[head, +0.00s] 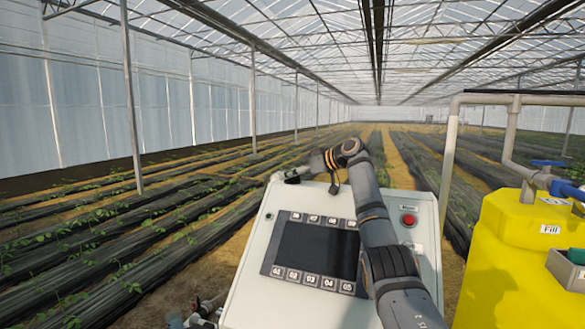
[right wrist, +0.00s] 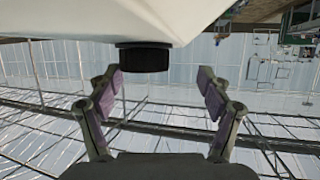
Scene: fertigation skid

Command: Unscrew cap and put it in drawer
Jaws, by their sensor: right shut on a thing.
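A black round cap (right wrist: 145,58) shows in the right wrist view, at the edge of a pale surface. My right gripper (right wrist: 160,88) is shut on the cap, its two fingers to either side; the contact itself is not clear in this view. In the head view, my right arm reaches up over the console, and my right gripper (head: 325,163) is at the console's far left top corner. I cannot make out the cap there. My left gripper is not in view.
The pale console (head: 259,236) has a dark screen (head: 312,248), numbered buttons and a red button (head: 408,220). A yellow tank (head: 495,275) with pipes and a blue-handled valve (head: 566,189) stands on the right.

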